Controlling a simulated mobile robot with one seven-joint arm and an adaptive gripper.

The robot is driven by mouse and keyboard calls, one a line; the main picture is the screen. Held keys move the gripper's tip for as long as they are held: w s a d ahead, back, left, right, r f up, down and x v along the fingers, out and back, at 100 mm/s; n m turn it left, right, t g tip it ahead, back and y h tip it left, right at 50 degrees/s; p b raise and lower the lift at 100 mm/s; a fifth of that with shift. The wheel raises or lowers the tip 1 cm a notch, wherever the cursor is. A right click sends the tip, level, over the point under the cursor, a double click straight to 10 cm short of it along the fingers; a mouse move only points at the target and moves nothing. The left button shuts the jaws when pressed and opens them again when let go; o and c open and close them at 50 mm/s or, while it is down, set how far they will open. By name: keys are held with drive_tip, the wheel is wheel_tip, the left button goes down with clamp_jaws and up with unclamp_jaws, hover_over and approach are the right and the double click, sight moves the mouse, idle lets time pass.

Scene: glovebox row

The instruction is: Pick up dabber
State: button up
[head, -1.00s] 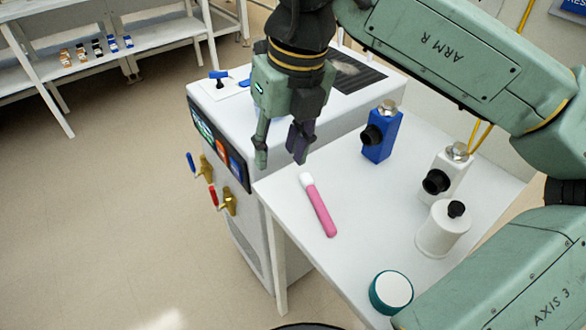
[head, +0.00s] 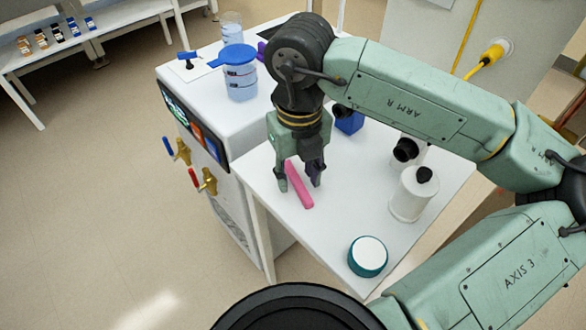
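The dabber, a pink stick (head: 299,187), lies on the white side table (head: 330,235) in the head view. Its upper end, white in the earlier view, is hidden behind my gripper. My gripper (head: 298,184) points down over the dabber's upper part. Its two fingers are apart, one on each side of the pink stick in the picture. I cannot tell how far the fingertips are above the table, or whether they touch the dabber.
A teal-rimmed jar with a white top (head: 367,257) stands near the table's front edge. A white container with a black knob (head: 413,195), a white block with a black knob (head: 408,149) and a partly hidden blue block (head: 350,123) stand right. A blue-lidded container (head: 239,75) is on the machine.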

drive_tip(key=shift+f, duration=0.3)
drive_tip(key=shift+c, duration=0.3)
clamp_jaws()
